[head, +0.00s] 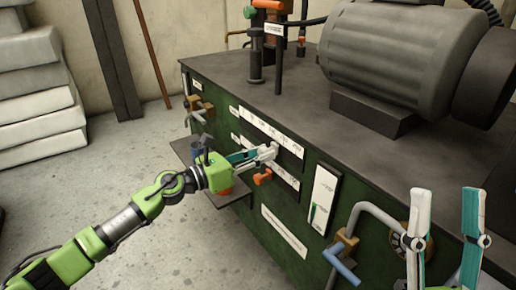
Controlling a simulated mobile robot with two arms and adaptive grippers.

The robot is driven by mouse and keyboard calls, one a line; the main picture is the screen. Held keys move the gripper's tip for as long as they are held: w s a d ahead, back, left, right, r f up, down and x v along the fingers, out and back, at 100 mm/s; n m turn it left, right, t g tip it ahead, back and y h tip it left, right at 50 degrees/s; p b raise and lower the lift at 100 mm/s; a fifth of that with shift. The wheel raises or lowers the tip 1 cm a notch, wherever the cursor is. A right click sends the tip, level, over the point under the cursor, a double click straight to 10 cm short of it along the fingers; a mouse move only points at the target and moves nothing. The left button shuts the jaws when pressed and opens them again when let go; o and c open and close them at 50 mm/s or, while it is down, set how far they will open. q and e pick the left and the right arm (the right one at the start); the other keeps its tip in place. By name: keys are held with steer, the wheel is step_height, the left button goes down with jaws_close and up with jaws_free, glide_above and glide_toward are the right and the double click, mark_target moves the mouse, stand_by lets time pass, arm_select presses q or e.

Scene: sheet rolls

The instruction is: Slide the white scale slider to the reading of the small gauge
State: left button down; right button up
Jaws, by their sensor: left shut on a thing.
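A long white scale (262,126) with printed marks runs along the upper front of the green machine. My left gripper (268,154) reaches in from the left and is shut at the slot below this scale, on what looks like the white scale slider, mostly hidden by the fingers. A white upright gauge (324,193) with a green bar low in it is to the right. A small round dial (414,243) is partly hidden behind my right gripper; I cannot tell which is the small gauge, and neither reading is legible. My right gripper (446,215) is open and empty, fingers pointing up.
An orange-handled fitting (262,177) sits just below my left gripper. A pipe with a blue handle (340,262) sticks out near the right. A big grey motor (400,55) stands on the machine top. White sacks or slabs (40,100) are stacked left; the floor between is clear.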

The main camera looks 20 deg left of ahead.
arm_select(q)
steer(key=shift+s+d+p, duration=0.55)
steer(key=shift+s+d, duration=0.2)
steer(key=shift+d, duration=0.2)
steer(key=shift+s+d, duration=0.15)
steer(key=shift+d, duration=0.05)
arm_select(e)
steer(key=w+f+g+h, duration=0.1)
steer(key=w+f+g, duration=0.3)
steer(key=w+f, duration=0.1)
steer(key=shift+w+a+f+h, duration=0.3)
steer(key=shift+w+f, duration=0.1)
arm_select(q)
steer(key=c, duration=1.7)
jaws_free()
steer(key=shift+a, duration=0.1)
steer(key=v, duration=1.2)
